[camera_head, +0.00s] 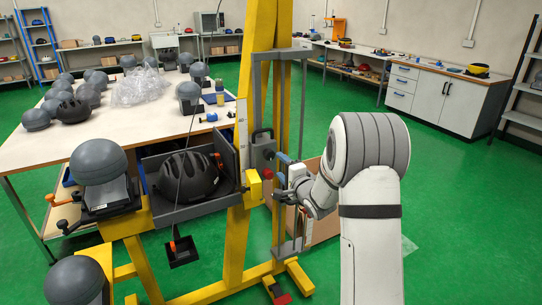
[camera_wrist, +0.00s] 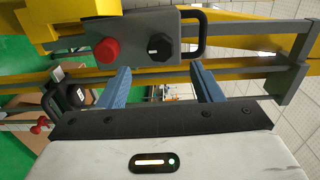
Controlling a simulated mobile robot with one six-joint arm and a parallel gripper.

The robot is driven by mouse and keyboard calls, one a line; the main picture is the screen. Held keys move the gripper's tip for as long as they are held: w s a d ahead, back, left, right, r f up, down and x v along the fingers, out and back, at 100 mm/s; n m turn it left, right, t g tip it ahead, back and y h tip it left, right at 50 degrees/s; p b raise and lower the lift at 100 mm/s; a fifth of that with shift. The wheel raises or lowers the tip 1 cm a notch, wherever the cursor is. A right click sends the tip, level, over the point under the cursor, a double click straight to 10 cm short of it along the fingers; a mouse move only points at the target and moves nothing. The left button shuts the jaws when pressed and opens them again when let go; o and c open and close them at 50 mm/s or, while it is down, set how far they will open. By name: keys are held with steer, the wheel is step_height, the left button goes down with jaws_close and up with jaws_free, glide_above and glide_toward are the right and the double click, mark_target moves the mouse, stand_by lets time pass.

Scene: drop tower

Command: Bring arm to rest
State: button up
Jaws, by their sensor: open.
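My white arm reaches in from the right in the head view. My gripper (camera_head: 284,170) is beside the grey control box (camera_head: 263,153) on the yellow drop tower (camera_head: 249,90). In the wrist view my gripper (camera_wrist: 160,88) shows two blue fingers spread apart with nothing held between them. The control box (camera_wrist: 145,38) lies just beyond the fingertips, with a red button (camera_wrist: 106,50) and a black knob (camera_wrist: 158,46). I cannot tell whether a fingertip touches the box. A black helmet (camera_head: 188,177) rests in the grey tray of the tower.
A grey headform (camera_head: 98,162) stands on a mount left of the tray. A white table (camera_head: 120,118) behind holds several headforms and a clear plastic bag (camera_head: 140,88). Grey rails (camera_head: 304,100) stand close to my gripper. Green floor (camera_head: 460,220) is clear at the right.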

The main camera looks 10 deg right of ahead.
steer(key=s+d+r+n+g+h+p, duration=0.1)
steer(key=s+r+n+g+h, duration=0.2)
steer(key=s, duration=0.4)
steer(key=s+d+r+n+g+h, duration=0.1)
steer(key=s+r+n+g+h, duration=0.15)
steer(key=s, duration=0.45)
steer(key=s+a+n+g, duration=0.2)
steer(key=s+n+g, duration=0.2)
steer(key=s, duration=1)
steer(key=s+a+f+n+g+p, duration=0.1)
steer(key=s+n+g, duration=0.4)
steer(key=s, duration=0.9)
steer(key=shift+s+a, duration=0.25)
steer(key=shift+a, duration=0.35)
